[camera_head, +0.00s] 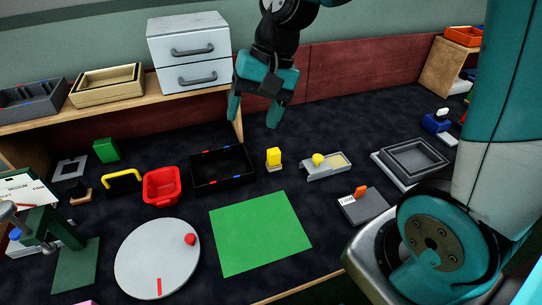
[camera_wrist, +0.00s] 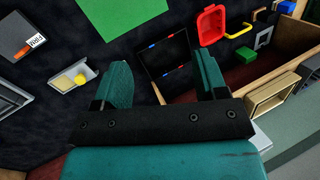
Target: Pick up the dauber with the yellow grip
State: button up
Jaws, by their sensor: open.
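A yellow round knob (camera_head: 318,159) sits at the left end of a small grey tray (camera_head: 325,174) with a pale pad, right of the table's middle. It also shows at the left in the wrist view (camera_wrist: 80,78). A yellow upright block (camera_head: 273,157) on a pale base stands just left of that tray. I cannot tell for certain which is the dauber's grip. My gripper (camera_head: 253,118) is open and empty, pointing down above the table's back part, apart from both. In the wrist view, its jaws (camera_wrist: 162,62) frame part of a black tray; the yellow block is not visible there.
The black tray (camera_head: 222,184) with red and blue marks lies left of the yellow block. A red bin (camera_head: 162,200), green mat (camera_head: 258,248), white turntable (camera_head: 150,275) and grey orange-topped box (camera_head: 364,213) surround the middle. White drawers (camera_head: 190,75) stand on the back shelf.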

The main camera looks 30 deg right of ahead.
jog(key=w+d+f+m, duration=0.6)
jog(key=w+d+m, duration=0.2)
jog(key=d, duration=0.1)
jog(key=m+p, duration=0.1)
jog(key=m, duration=0.7)
send_near(274, 157)
jog(key=f, duration=0.1)
jog(key=f+p, duration=0.1)
jog(key=f, duration=0.3)
jog(key=shift+w+a+f, duration=0.15)
jog(key=shift+w+a, duration=0.15)
jog(key=shift+w, duration=0.05)
jog(key=shift+w+p+x, duration=0.2)
jog(key=shift+p+x, duration=0.3)
jog(key=shift+x, duration=1.05)
jog(key=shift+w+p+x, duration=0.2)
jog(key=shift+p+x, duration=0.25)
jog(key=shift+x, duration=1.1)
jog(key=shift+t, duration=0.3)
jog(key=shift+c, duration=0.2)
jog(key=c, duration=1)
